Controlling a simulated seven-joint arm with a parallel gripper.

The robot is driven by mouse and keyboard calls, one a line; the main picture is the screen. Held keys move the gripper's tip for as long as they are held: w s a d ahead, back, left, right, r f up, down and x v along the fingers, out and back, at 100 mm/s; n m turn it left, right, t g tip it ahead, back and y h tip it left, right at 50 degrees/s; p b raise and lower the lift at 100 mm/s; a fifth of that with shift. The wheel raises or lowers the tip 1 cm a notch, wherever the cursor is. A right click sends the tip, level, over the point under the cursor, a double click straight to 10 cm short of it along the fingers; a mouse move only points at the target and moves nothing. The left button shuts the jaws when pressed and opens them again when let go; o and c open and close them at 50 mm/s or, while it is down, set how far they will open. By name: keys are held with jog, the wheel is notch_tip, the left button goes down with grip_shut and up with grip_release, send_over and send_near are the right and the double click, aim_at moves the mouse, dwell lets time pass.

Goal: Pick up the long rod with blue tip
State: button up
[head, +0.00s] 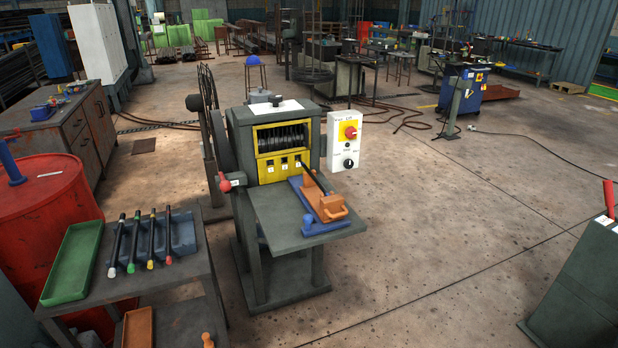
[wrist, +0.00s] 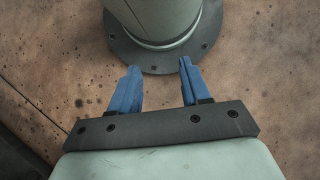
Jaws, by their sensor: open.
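Several long dark rods lie side by side across a blue-grey rack (head: 183,236) on the lower-left table in the head view. My gripper (wrist: 159,67) shows only in the wrist view. Its two blue fingers are wide apart with nothing between them, well away from the rods.
A green tray (head: 73,262) stands left of the rack, with a red drum (head: 40,215) behind. The grey machine (head: 275,118) with its shelf (head: 277,228), orange fixture (head: 323,203) and white control box (head: 345,140) stands right of the rack. Open floor lies further right.

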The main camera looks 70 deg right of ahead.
jog(key=w+d+r+m+t+y, duration=0.1)
jog(key=w+d+r, duration=0.5)
jog(key=d, duration=0.4)
jog(key=w+d+r, duration=0.5)
jog(key=w+d, duration=0.2)
jog(key=d, duration=0.3)
jog(key=d+r+t, duration=0.1)
jog(key=d+r, duration=0.9)
jog(key=d, duration=0.5)
jog(key=w+d+r+t+y, duration=0.2)
jog(key=w+d+r+t, duration=0.1)
jog(key=d+r, duration=0.55)
jog(key=w+d+r+t+y, duration=0.25)
jog(key=d+r, duration=0.25)
jog(key=r, duration=0.6)
jog(key=s+d+r+m+t+h, duration=0.25)
jog(key=d+r+h, duration=0.25)
jog(key=d+r, duration=1)
jog(key=s+d+r+m+h, duration=0.2)
jog(key=s+d+r+m, duration=0.15)
jog(key=d, duration=0.35)
jog(key=s+d+r+m+h, duration=0.2)
jog(key=s+d+r, duration=0.3)
jog(key=d, duration=0.2)
send_over(313, 175)
jog(key=s+a, duration=0.2)
notch_tip(313, 175, down, 8)
jog(key=shift+w+a, duration=0.15)
jog(key=shift+x, duration=2.65)
